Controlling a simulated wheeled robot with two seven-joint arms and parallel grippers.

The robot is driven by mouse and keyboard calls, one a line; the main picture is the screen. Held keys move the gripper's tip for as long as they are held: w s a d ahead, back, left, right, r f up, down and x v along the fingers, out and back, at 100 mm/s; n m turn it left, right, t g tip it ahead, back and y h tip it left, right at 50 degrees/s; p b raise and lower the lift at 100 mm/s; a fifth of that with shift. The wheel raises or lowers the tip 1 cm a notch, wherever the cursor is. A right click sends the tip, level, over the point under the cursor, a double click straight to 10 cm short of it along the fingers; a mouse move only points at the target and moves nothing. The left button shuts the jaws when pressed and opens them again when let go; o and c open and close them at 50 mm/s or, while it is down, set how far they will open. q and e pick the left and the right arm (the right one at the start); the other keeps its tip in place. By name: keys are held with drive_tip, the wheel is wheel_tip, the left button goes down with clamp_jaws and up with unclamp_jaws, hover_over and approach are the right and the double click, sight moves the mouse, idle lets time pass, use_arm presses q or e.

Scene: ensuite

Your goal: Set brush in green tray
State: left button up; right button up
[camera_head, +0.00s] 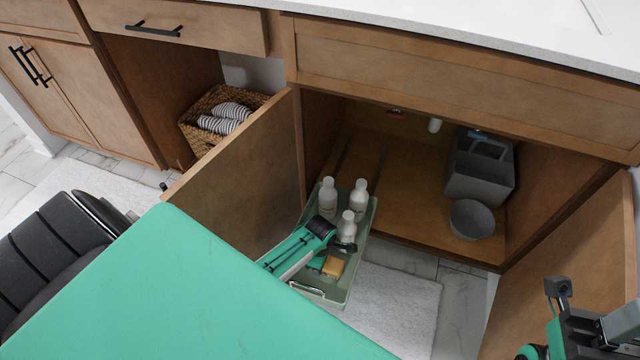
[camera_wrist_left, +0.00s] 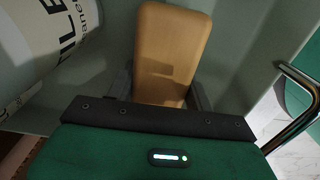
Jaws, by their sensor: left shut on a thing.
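The green tray (camera_head: 358,270) is pulled out from the open cabinet, over the white mat. The brush shows as a wooden block (camera_head: 333,265), within the tray's outline near its front end. My left gripper (camera_head: 325,258) reaches down over the tray and is shut on the brush. In the left wrist view the wooden brush (camera_wrist_left: 170,50) stands between the fingers, with the tray's grey-green floor (camera_wrist_left: 235,40) behind it. Whether the brush touches the tray floor is unclear. Of my right arm only a part shows at the lower right; its fingertips cannot be made out.
White bottles (camera_head: 359,196) stand in the tray beside my left gripper; one bottle (camera_wrist_left: 45,45) is close in the wrist view. A metal handle (camera_wrist_left: 298,110) is at the tray's front. A grey caddy (camera_head: 478,170) and grey bowl (camera_head: 472,219) sit in the cabinet. Open doors (camera_head: 240,170) flank it.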

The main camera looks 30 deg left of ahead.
use_arm(q)
drive_tip(key=shift+f, duration=0.15)
drive_tip(key=o, duration=1)
drive_tip(key=shift+f, duration=0.1)
